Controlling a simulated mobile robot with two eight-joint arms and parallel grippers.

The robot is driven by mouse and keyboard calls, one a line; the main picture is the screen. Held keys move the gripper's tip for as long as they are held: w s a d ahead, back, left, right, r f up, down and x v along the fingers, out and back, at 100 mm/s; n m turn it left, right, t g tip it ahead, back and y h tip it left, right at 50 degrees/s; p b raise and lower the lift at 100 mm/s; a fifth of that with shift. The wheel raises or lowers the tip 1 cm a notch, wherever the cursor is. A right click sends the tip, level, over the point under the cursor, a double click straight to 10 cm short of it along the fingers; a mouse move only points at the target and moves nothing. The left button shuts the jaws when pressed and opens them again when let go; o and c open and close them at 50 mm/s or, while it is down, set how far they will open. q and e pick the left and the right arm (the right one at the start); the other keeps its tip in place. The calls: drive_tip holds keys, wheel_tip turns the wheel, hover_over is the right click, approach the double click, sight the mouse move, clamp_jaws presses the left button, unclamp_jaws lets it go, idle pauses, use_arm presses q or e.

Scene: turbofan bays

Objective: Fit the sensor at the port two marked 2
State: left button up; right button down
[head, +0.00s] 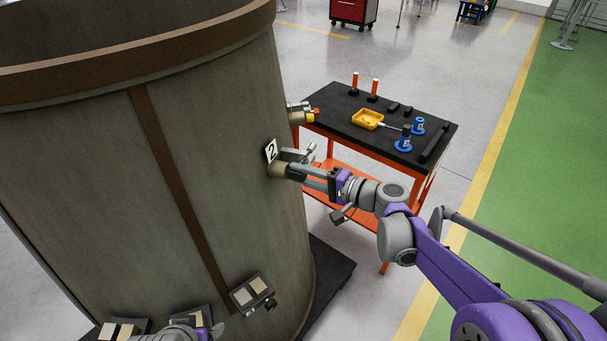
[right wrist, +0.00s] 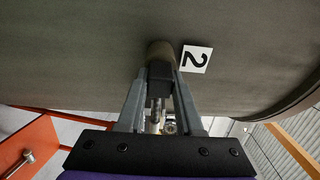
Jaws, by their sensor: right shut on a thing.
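The engine casing (head: 235,120) fills the left of the head view. A white plate marked 2 (head: 271,151) is on its side, and it also shows in the right wrist view (right wrist: 195,59). Beside the plate a round tan port boss (head: 277,170) stands out from the casing, also in the wrist view (right wrist: 160,49). My right gripper (head: 296,172) is shut on a dark block-like part, seemingly the sensor (right wrist: 160,70), whose front end meets the boss. How deep it sits is hidden.
Small boxes (head: 251,293) are mounted low.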

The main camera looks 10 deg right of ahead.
drive_tip(key=shift+w+a, duration=0.15)
drive_tip(key=shift+a, duration=0.1)
drive_tip(key=shift+c, duration=2.4)
unclamp_jaws()
drive_tip(key=shift+d, duration=0.1)
drive_tip(key=v, duration=1)
drive_tip(key=shift+s+d+b, duration=0.3)
drive_tip(key=shift+b, duration=0.15)
